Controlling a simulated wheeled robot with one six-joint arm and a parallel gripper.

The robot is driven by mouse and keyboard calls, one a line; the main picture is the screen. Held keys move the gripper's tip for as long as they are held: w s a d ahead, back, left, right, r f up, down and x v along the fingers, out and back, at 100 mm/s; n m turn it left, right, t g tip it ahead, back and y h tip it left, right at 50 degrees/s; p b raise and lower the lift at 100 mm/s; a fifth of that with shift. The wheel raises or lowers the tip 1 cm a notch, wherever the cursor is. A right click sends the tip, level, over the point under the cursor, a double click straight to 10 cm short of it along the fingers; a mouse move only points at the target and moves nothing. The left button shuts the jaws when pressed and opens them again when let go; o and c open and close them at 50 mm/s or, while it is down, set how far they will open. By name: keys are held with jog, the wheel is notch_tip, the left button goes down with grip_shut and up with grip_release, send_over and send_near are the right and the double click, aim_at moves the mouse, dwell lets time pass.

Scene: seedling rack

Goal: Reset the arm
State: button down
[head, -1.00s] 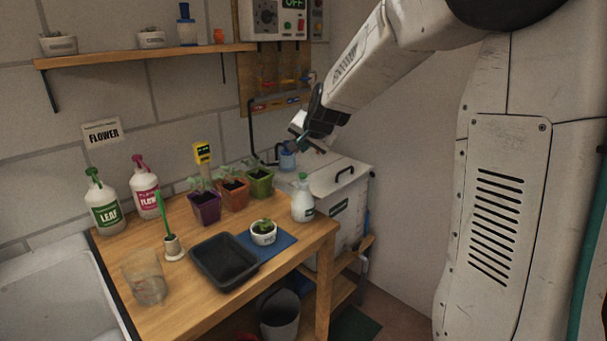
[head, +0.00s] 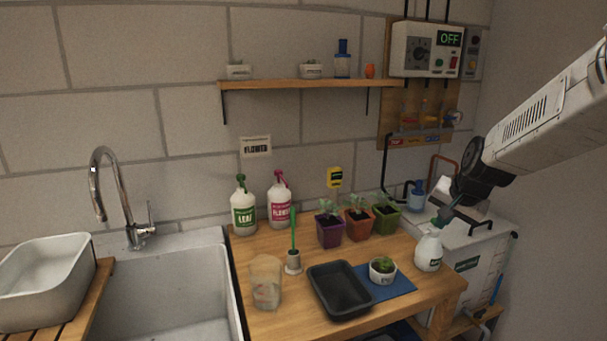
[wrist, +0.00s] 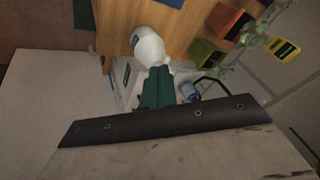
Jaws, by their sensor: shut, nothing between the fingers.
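My gripper (head: 441,217) is at the right in the head view, in front of the white bin and just above the white spray bottle (head: 429,251). Its teal fingers (wrist: 158,88) are together in the wrist view, with nothing between them. The spray bottle (wrist: 148,46) shows just beyond the fingertips there. Whether they touch it, I cannot tell. My arm comes in from the right edge of the head view.
The wooden bench (head: 410,300) holds a black tray (head: 340,291), a white potted plant (head: 382,271), several seedling pots, two labelled bottles and a clear cup (head: 265,283). A white bin (head: 478,248) stands right. A sink (head: 165,290) is at left.

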jog(key=s+a+r+n+g, duration=0.1)
jog(key=s+a+n, duration=0.1)
jog(key=s, duration=0.9)
jog(key=s+a+r+n+g, duration=0.1)
jog(key=s+a+n+g, duration=0.1)
jog(key=s, duration=1)
jog(key=s+a+r+n+g, duration=0.1)
jog(key=s+a+r+n, duration=0.1)
jog(key=s, duration=1)
jog(key=shift+a+n+g, duration=0.3)
jog(key=shift+a+n, duration=0.6)
jog(key=shift+a, duration=0.35)
